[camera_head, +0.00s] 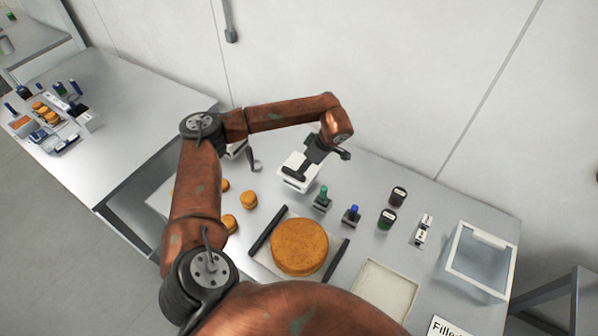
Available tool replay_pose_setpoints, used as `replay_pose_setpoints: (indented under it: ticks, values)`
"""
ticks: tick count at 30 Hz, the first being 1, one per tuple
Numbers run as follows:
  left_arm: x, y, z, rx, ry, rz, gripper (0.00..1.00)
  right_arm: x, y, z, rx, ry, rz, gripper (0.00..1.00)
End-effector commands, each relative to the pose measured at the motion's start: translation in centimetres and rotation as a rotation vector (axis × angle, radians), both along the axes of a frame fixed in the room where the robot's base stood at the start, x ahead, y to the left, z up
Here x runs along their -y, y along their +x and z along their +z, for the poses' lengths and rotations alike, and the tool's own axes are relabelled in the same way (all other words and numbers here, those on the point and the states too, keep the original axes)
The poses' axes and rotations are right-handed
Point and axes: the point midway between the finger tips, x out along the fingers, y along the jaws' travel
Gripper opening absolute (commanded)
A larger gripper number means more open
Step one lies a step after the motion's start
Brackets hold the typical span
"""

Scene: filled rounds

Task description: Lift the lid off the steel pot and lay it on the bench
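I cannot make out a steel pot or its lid in the head view; my arm covers part of the bench (365,245). My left arm reaches over the left of the bench and bends back to the right. My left gripper (317,165) is above or beside a small white box (287,180), with its dark fingers apart. I cannot tell whether it touches the box. A grey, handle-like piece (254,162) shows left of the box, partly hidden by my arm. My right gripper is not in view.
A large round cake (299,246) lies between two dark bars. Small rounds (248,200) lie left of it. Green (322,200) and blue (353,215) topped items, dark jars (387,218), a cream tray (385,290) and a clear bin (478,262) stand rightward.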

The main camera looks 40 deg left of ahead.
Motion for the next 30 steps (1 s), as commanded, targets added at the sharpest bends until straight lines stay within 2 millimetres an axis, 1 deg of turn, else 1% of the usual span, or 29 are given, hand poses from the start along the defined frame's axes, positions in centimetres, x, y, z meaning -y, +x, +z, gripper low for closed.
replay_pose_setpoints:
  ticks: [5, 10, 12, 15, 23, 30]
  values:
    - [-0.8, -0.1, -1.5, -0.002, 0.000, 0.001, 0.35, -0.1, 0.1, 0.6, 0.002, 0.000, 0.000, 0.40]
    - [-2.1, -0.4, -3.6, -0.005, 0.000, 0.001, 0.35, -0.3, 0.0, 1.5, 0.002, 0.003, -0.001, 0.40]
    - [-2.3, -0.3, -4.5, -0.004, 0.000, -0.001, 0.35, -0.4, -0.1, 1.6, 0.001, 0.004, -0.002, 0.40]
    - [-2.6, -0.3, -5.4, -0.002, -0.001, -0.001, 0.35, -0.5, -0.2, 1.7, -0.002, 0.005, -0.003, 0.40]
    - [-2.8, -0.3, -5.7, -0.001, 0.000, -0.002, 0.35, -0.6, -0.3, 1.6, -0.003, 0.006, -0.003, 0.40]
    - [-2.8, -0.3, -5.7, -0.001, 0.000, -0.002, 0.19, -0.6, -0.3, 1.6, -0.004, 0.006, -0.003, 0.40]
